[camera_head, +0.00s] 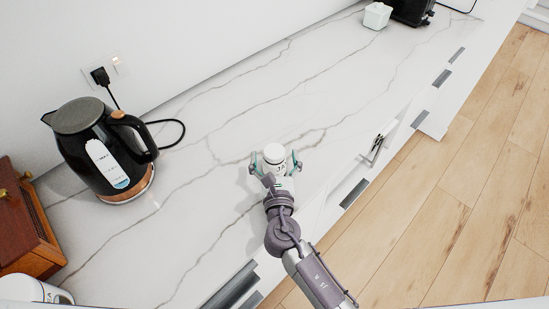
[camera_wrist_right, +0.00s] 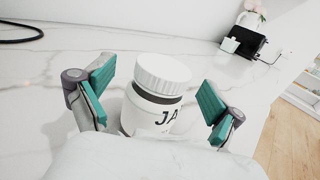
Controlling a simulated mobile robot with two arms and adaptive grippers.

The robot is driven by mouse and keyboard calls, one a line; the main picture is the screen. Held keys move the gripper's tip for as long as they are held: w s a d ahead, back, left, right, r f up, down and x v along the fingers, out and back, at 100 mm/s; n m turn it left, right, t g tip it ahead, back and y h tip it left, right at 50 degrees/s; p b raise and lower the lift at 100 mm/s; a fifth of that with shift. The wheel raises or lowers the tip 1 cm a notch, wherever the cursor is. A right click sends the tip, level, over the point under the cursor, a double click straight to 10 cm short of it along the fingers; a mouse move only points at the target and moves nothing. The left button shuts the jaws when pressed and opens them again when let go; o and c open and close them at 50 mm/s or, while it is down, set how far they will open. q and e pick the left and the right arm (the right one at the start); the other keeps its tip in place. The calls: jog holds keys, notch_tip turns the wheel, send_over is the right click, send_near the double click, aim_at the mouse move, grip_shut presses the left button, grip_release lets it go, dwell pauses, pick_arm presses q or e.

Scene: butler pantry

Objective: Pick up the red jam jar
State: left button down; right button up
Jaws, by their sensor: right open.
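A jar with a white ribbed lid and a white label reading "JA" stands upright on the marble counter; it shows in the head view (camera_head: 273,153) and large in the right wrist view (camera_wrist_right: 153,108). A dark band shows under its lid; I see no red on it. My right gripper (camera_head: 275,163) is open around the jar, one teal-padded finger on each side. In the right wrist view my right gripper (camera_wrist_right: 157,90) has gaps between both pads and the jar. The jar's lower part is hidden behind the gripper body. My left gripper is not in view.
A black kettle (camera_head: 92,150) stands left on the marble counter (camera_head: 215,105), its cord running to a wall socket. A wooden box (camera_head: 25,220) and a white mug (camera_head: 30,290) are at lower left. A white container (camera_head: 377,15) stands far back. Counter around the jar is clear.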

jog(key=shift+w+f, duration=0.1)
jog(key=shift+w, duration=0.3)
jog(key=shift+s, duration=0.1)
jog(key=shift+c, duration=0.3)
jog(key=c, duration=1.3)
jog(key=shift+c, duration=1)
jog(key=shift+r, duration=0.2)
